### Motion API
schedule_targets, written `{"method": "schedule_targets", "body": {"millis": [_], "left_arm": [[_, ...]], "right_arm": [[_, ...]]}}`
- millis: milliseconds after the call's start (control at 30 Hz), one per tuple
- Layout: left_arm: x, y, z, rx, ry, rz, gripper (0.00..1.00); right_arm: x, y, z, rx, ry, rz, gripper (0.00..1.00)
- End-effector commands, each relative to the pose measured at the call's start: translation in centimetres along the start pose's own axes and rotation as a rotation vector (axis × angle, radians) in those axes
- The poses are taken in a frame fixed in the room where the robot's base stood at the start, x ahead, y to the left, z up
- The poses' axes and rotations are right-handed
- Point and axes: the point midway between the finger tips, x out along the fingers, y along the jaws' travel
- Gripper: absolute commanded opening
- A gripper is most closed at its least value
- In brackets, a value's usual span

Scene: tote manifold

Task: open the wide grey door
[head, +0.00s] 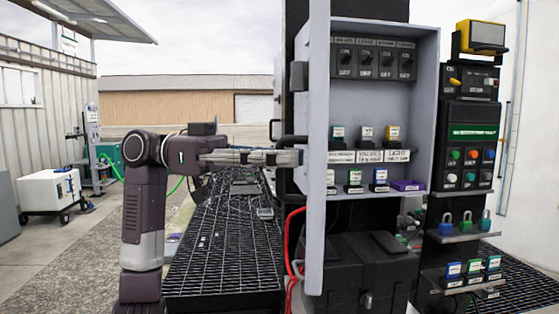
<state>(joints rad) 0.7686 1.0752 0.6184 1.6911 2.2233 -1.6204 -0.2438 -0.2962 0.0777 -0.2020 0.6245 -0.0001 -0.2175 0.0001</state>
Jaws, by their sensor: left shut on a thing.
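The wide grey door (318,120) stands swung out from the grey cabinet (429,100), and I see it almost edge-on, a little right of the middle. A dark handle (290,143) shows on its left face. My left gripper (288,158) reaches in from the left and is shut on the door's handle. The fingertips are partly hidden against the door's face. The cabinet interior is exposed, with rows of dark switches and small coloured tags on shelves. My right gripper is not in view.
A black box (366,272) sits below the cabinet. Red cables (292,250) hang by the door's lower edge. A black control panel (470,140) and padlocks stand at the right. Dark grating (225,245) lies under my left arm. A white cart (48,190) stands far left.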

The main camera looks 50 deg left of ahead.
Motion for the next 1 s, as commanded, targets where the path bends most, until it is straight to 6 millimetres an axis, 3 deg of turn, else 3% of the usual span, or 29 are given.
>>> {"method": "schedule_targets", "body": {"millis": [400,433,500,767,1000], "left_arm": [[0.0,-0.1,0.0,-0.002,-0.001,-0.003,0.00],[0.0,-0.1,0.0,-0.002,-0.001,-0.003,0.10],[0.0,-0.1,0.0,-0.002,-0.001,-0.003,0.17],[-0.1,-0.1,0.0,-0.002,-0.001,-0.003,0.17],[-2.7,-0.2,-0.1,-0.002,0.003,-0.005,0.17]], "right_arm": [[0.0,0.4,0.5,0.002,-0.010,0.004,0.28],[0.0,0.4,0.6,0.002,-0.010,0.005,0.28],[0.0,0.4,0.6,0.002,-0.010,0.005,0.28],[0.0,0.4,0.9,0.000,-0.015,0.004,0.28],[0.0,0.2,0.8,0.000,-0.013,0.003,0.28]]}}
